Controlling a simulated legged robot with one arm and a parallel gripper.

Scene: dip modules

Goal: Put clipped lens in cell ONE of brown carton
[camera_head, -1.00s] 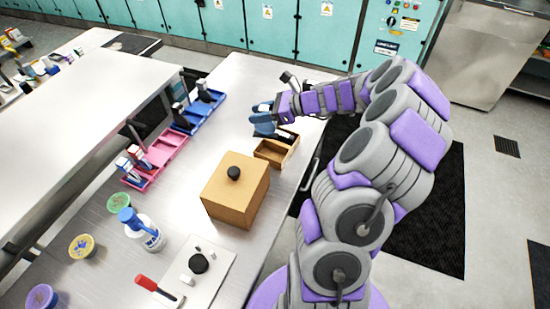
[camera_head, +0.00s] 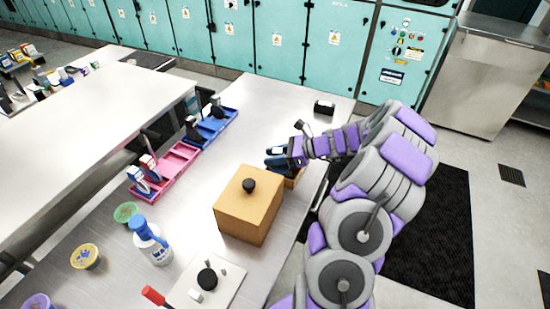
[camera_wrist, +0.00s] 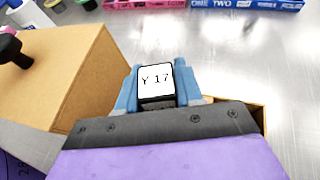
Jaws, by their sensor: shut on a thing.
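My gripper (camera_head: 277,159) is shut on a small black block (camera_wrist: 155,82) with a white face reading "Y 17". In the wrist view its two blue fingers (camera_wrist: 157,92) grip the block from both sides. In the head view the gripper is at an open brown carton (camera_head: 293,181), behind the closed tan box. The gripper covers most of the carton, so its cells and any cell labels are hidden. A corner of the carton shows in the wrist view (camera_wrist: 259,108). I cannot tell whether the block is inside a cell or above it.
A closed tan box (camera_head: 247,210) with a black knob stands close beside the carton. A pink tray (camera_head: 168,170) and a blue tray (camera_head: 218,126) hold upright items on the left. A black object (camera_head: 324,106) lies at the table's far end.

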